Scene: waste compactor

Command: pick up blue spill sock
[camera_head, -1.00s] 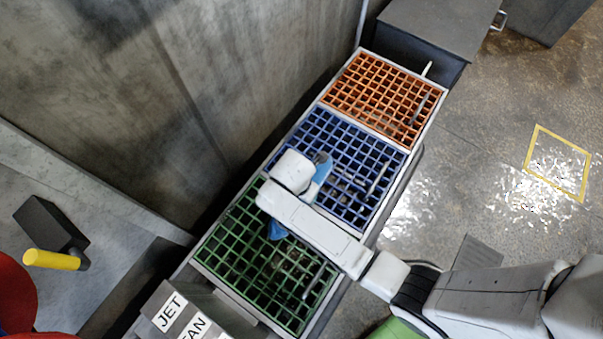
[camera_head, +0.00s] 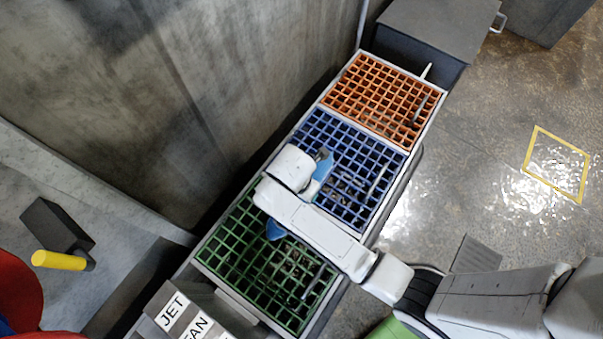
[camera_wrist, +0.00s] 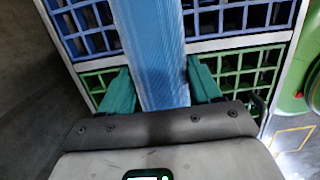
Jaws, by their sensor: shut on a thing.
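The blue spill sock (camera_wrist: 155,50) is a long, ribbed, light blue strip in the wrist view. It runs between the two teal fingers of my gripper (camera_wrist: 160,88), which is shut on it. In the head view, one part of the sock (camera_head: 324,166) shows over the blue grid and another part (camera_head: 275,230) shows over the green grid. My arm hides the stretch between them and the gripper fingers. I cannot tell how far the sock is above the grids.
The orange (camera_head: 375,95), blue (camera_head: 340,140) and green (camera_head: 240,250) grids form a row beside a grey wall. A dark cabinet (camera_head: 440,25) stands at the far end. A yellow-handled lever (camera_head: 60,260) is at left. Open floor with a yellow-outlined square (camera_head: 556,163) lies right.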

